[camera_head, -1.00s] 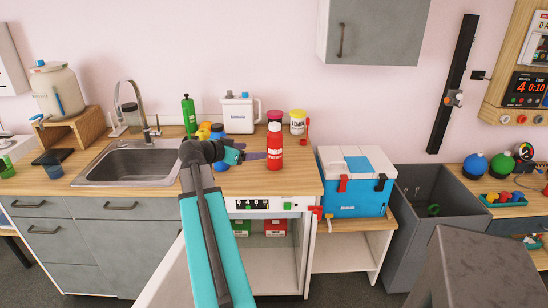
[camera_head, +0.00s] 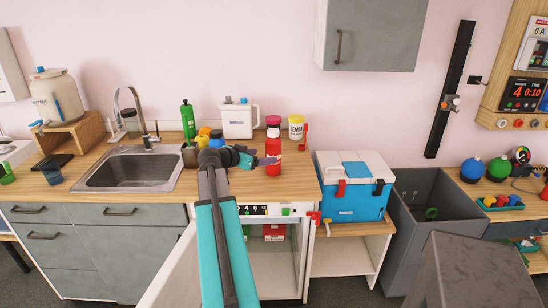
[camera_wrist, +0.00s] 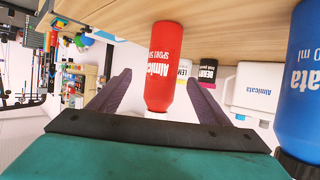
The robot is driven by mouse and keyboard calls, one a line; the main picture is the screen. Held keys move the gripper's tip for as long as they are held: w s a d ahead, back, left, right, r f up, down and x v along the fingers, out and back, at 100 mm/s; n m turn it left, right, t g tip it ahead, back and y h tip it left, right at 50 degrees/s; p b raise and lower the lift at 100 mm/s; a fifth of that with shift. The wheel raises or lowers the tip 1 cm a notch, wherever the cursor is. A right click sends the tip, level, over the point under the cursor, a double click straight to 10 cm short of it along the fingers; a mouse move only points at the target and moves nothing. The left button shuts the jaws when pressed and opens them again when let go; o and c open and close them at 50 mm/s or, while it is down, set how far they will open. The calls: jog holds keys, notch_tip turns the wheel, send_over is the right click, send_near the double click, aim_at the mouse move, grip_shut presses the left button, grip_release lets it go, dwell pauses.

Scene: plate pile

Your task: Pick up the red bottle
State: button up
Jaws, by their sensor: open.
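The red bottle (camera_head: 272,154) stands upright on the wooden counter, near its right end. In the wrist view, which is turned over, the red bottle (camera_wrist: 170,50) with white lettering shows between the two purple fingers. My gripper (camera_head: 262,161) is open at the bottle's left side, with its fingertips at about mid-height. In the wrist view the fingers of my gripper (camera_wrist: 157,82) lie apart on either side of the bottle, with visible gaps. I cannot tell how far the bottle sits inside the jaws.
Behind the bottle stand a pink-lidded jar (camera_head: 273,121), a yellow-lidded jar (camera_head: 296,128) and a white jug (camera_head: 238,120). A green bottle (camera_head: 188,120) and a blue bottle (camera_wrist: 303,75) are nearby. The sink (camera_head: 130,170) is left; a blue cooler (camera_head: 355,190) is right.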

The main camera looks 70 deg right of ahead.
aim_at(268, 154)
jog(key=shift+x, duration=0.85)
jog(key=shift+w+p+x, duration=0.15)
jog(key=shift+p+x, duration=0.45)
jog(key=shift+x, duration=0.35)
jog(key=shift+w+p+x, duration=0.1)
jog(key=shift+p+x, duration=0.45)
jog(key=shift+x, duration=0.45)
jog(key=shift+s+d+f, duration=0.15)
jog(key=shift+d, duration=0.55)
jog(key=c, duration=1.5)
jog(key=shift+r, duration=0.25)
